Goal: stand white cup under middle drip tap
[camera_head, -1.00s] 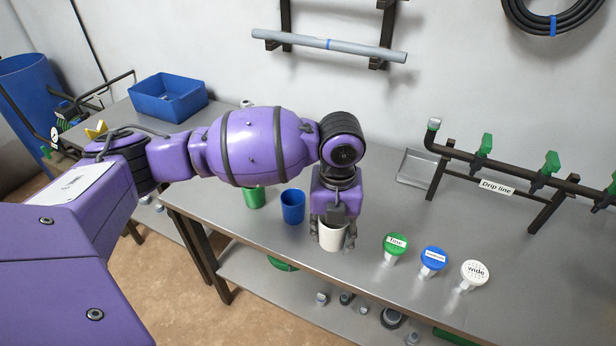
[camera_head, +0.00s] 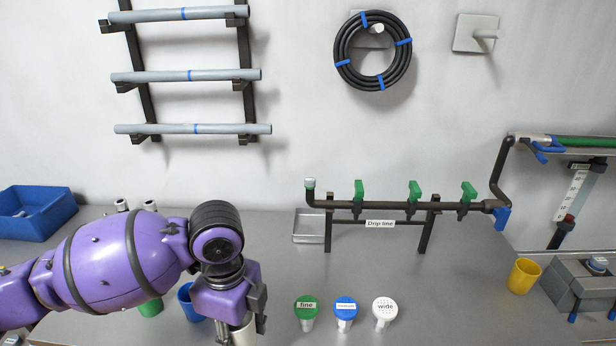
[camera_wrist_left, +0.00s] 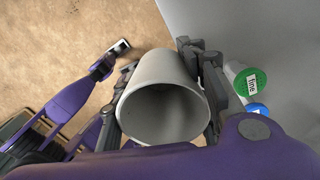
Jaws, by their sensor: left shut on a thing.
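The white cup (camera_head: 243,334) is at the bottom edge of the head view, its lower part cut off. My left gripper (camera_head: 246,322) is shut around it from above. In the left wrist view the cup (camera_wrist_left: 163,112) sits between the two fingers, mouth toward the camera, and looks empty. I cannot tell whether its base touches the bench. The middle drip tap (camera_head: 414,190) has a green handle and hangs on the dark drip line pipe, up and right of the gripper. The space below it is clear.
A blue cup (camera_head: 187,301) and a green cup (camera_head: 151,307) stand left of the gripper. Fine (camera_head: 306,306), blue (camera_head: 345,306) and wide (camera_head: 384,308) heads stand to the right. Dark stand legs (camera_head: 428,228) flank the drip line. A yellow cup (camera_head: 523,275) stands far right.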

